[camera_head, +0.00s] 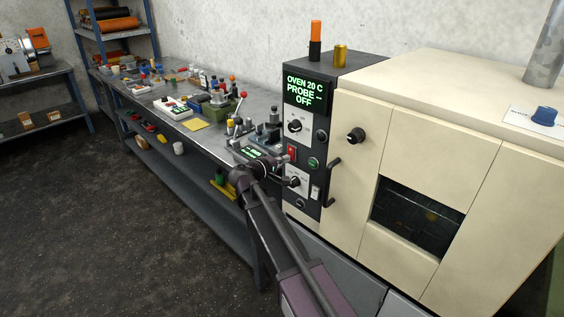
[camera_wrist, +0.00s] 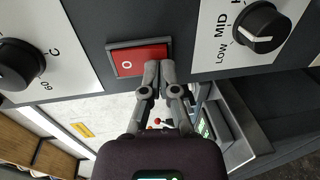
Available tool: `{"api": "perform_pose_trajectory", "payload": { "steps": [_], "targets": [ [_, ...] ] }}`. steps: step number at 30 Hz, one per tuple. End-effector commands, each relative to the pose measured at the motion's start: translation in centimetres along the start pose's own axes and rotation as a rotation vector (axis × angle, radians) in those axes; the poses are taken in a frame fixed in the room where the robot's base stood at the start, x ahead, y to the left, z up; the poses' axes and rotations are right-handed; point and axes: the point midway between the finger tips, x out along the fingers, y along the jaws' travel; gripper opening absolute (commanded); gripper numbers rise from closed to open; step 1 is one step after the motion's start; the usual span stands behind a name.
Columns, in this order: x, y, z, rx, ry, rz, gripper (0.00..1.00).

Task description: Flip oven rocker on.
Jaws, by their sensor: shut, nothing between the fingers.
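The red oven rocker (camera_head: 292,151) sits on the dark control panel at the oven's left side. In the wrist view the red rocker (camera_wrist: 138,60) fills a dark frame, with a white "O" mark near its left end. My gripper (camera_wrist: 160,66) is shut and empty. Its fingertips overlap the rocker's right end in the wrist view; whether they touch it, I cannot tell. In the head view my gripper (camera_head: 284,160) is just beside and below the rocker. The oven display (camera_head: 305,93) reads "OVEN 20 C, PROBE --, OFF".
Knobs flank the rocker: an upper knob (camera_head: 295,126) and a lower knob (camera_head: 294,182). A pale switch (camera_head: 315,192) and the oven door handle (camera_head: 333,182) are close by. A cluttered workbench (camera_head: 222,150) stands to the left. The floor at left (camera_head: 90,220) is clear.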

Motion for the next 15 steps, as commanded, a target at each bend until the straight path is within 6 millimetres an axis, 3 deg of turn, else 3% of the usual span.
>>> {"api": "perform_pose_trajectory", "payload": {
  "steps": [15],
  "targets": [
    [0.22, 0.00, 0.09, 0.000, -0.002, 0.012, 0.00]
  ]
}}
